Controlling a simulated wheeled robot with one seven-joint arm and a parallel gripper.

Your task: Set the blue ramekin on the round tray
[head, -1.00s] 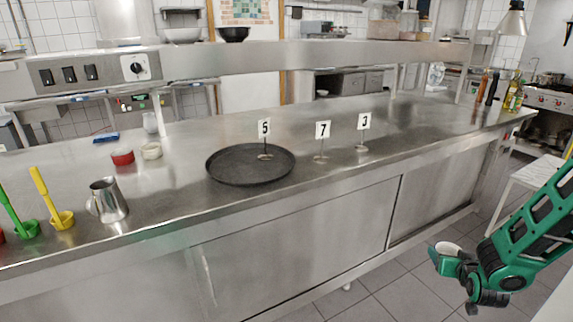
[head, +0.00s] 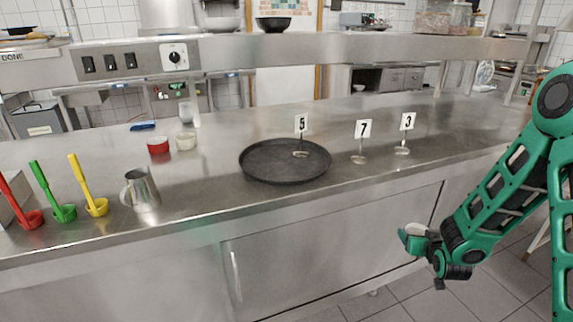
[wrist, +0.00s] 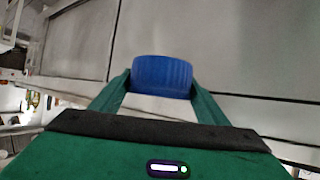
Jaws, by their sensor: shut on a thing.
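The blue ramekin (wrist: 162,76) is between the two green fingers of my gripper (wrist: 160,88) in the wrist view. In the head view my gripper (head: 410,238) is in front of the counter's cabinet doors, below the counter top and to the right of the tray; a whitish patch shows at the fingers, and the blue of the ramekin is hard to make out there. The round tray (head: 262,173) is dark and lies flat on the steel counter. A number 5 card on a stand (head: 301,128) is at the tray's right side, its base within the rim.
Number stands 7 (head: 361,137) and 3 (head: 405,130) are right of the tray. A steel jug (head: 141,190), a red ramekin (head: 158,146), a cream ramekin (head: 186,141) and coloured ladles (head: 90,195) are to the left. An overhead shelf (head: 330,46) runs behind. The tray's left and middle are bare.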

